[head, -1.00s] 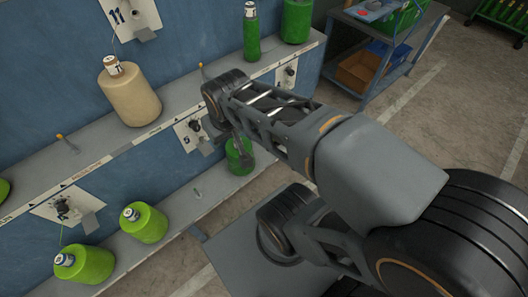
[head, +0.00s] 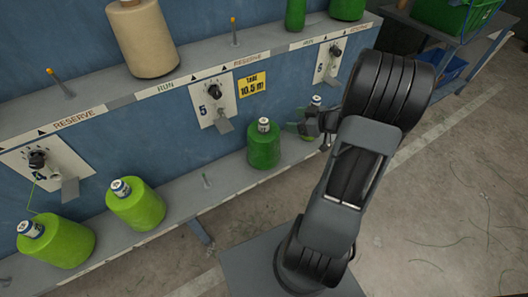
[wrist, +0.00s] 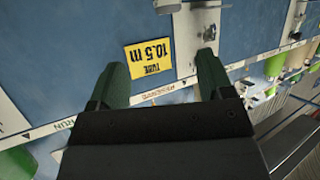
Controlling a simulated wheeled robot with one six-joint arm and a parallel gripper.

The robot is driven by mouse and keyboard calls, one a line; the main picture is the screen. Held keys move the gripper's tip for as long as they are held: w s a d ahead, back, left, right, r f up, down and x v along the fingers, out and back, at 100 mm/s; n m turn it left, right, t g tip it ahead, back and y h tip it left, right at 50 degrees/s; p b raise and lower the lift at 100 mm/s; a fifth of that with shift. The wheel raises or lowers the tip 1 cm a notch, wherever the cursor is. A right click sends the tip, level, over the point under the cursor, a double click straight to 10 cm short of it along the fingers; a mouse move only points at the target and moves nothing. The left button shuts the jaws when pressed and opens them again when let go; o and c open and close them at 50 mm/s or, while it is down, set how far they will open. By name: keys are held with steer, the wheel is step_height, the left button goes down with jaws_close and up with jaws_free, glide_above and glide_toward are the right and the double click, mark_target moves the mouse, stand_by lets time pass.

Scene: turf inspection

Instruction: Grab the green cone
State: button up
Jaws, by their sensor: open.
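Several green cones of yarn stand or lean on the lower shelf. A darker green cone (head: 263,146) stands upright near the middle in the head view. Another dark green cone (head: 309,133) is partly hidden behind my gripper (head: 314,123). Two lighter yellow-green cones, one at far left (head: 56,243) and one beside it (head: 136,205), lean on the left part. My gripper, at the right of the middle cone, is open. In the wrist view its two fingers (wrist: 162,72) are spread apart with nothing between them but the blue wall and a yellow label.
A beige cone (head: 143,38) and tall green ones (head: 347,8) stand on the upper shelf (head: 190,62). Knob plates, one by the yellow label (head: 252,83), stick out between the shelves. Thin pegs rise from both shelves.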

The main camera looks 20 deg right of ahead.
mark_target(266, 121)
steer(key=shift+y, duration=0.3)
steer(key=b+x, duration=0.1)
steer(key=x, duration=0.4)
steer(key=s+f+b+x, duration=0.1)
steer(key=x, duration=0.1)
steer(key=shift+w+a+f+b, duration=0.2)
steer(key=shift+w+a+b, duration=0.05)
steer(key=shift+a+b, duration=0.05)
steer(key=shift+b+x, duration=1.4)
steer(key=shift+x, duration=1.65)
steer(key=shift+r, duration=0.15)
steer(key=shift+c, duration=0.4)
jaws_close()
steer(key=shift+w+r, duration=0.1)
steer(key=shift+r, duration=0.05)
